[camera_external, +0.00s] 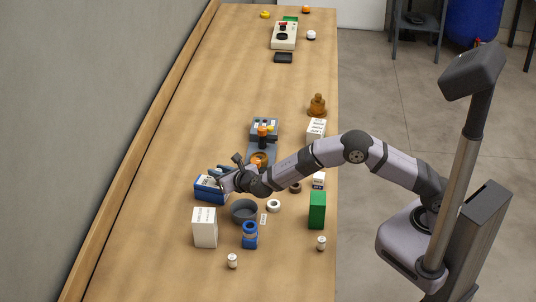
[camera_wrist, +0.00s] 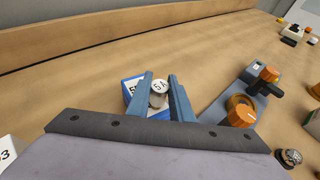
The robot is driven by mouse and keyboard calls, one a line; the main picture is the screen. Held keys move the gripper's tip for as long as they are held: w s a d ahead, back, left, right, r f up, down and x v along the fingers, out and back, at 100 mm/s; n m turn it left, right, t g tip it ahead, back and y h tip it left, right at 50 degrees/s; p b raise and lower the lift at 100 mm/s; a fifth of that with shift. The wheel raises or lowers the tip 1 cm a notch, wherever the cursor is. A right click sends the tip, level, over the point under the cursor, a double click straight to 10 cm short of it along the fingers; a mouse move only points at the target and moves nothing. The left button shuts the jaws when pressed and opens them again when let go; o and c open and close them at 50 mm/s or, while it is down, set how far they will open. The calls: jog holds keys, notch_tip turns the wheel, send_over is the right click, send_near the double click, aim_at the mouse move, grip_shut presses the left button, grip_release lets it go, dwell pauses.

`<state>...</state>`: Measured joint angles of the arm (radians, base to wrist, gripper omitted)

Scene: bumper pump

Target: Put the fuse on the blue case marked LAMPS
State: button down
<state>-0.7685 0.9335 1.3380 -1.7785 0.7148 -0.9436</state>
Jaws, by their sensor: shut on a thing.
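My gripper (camera_wrist: 160,84) has its two blue fingers closed on a small silver-and-white fuse (camera_wrist: 158,95), whose pale end with dark print faces the camera. The fuse is over the blue case (camera_wrist: 133,82) with a white printed top. I cannot tell whether it touches the case, and the case's print is not readable as LAMPS. In the external view, the blue case (camera_external: 207,194) lies left of the middle of the bench, with my gripper (camera_external: 222,174) at its upper right side. The held fuse is not clear there.
A white box (camera_external: 204,229), grey bowl (camera_external: 244,212) and blue holder (camera_external: 249,237) stand close in front of the case. A grey unit with orange knobs (camera_external: 259,160) stands to its right. The bench behind the case is clear.

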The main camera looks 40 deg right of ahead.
jog(key=shift+f, duration=0.2)
jog(key=c, duration=1.6)
grip_release()
jog(key=shift+r, duration=0.1)
jog(key=shift+r, duration=0.2)
jog(key=b+v, duration=0.3)
jog(key=v, duration=0.9)
jog(key=shift+f, duration=0.15)
